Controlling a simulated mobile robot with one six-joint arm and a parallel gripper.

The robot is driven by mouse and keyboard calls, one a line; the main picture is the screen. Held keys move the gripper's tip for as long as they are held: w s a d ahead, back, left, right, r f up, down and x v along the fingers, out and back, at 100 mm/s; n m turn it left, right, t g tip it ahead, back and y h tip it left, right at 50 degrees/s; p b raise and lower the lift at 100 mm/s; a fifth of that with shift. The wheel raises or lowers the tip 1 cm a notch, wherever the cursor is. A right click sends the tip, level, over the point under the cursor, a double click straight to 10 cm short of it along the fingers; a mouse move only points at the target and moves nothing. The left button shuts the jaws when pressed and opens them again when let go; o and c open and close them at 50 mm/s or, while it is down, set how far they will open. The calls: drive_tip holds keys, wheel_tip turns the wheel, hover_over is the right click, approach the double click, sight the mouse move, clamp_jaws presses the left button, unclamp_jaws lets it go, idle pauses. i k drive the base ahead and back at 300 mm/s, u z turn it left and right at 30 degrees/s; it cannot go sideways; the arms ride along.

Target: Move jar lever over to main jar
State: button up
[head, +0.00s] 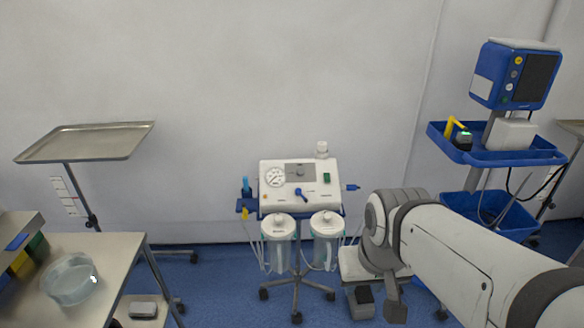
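The suction unit (322,171) is a white box with a round gauge on a wheeled stand. The small blue jar lever (301,194) is on the lower middle of its front panel, tilted. Two clear jars with white lids hang below, a left jar (278,245) and a right jar (326,243); which is the main jar I cannot tell. My arm reaches in from the lower right. My gripper (394,304) appears to hang low, right of the jars and apart from the lever; its fingers are not clear.
A steel tray stand (90,142) is at the left. A steel table (110,255) with a glass bowl (72,279) is at the lower left. A blue monitor cart (500,150) stands at the right. Blue floor is open left of the unit.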

sight(298, 192)
drive_tip(key=u, duration=0.3)
drive_tip(key=i, duration=1.1)
drive_tip(key=z, duration=0.3)
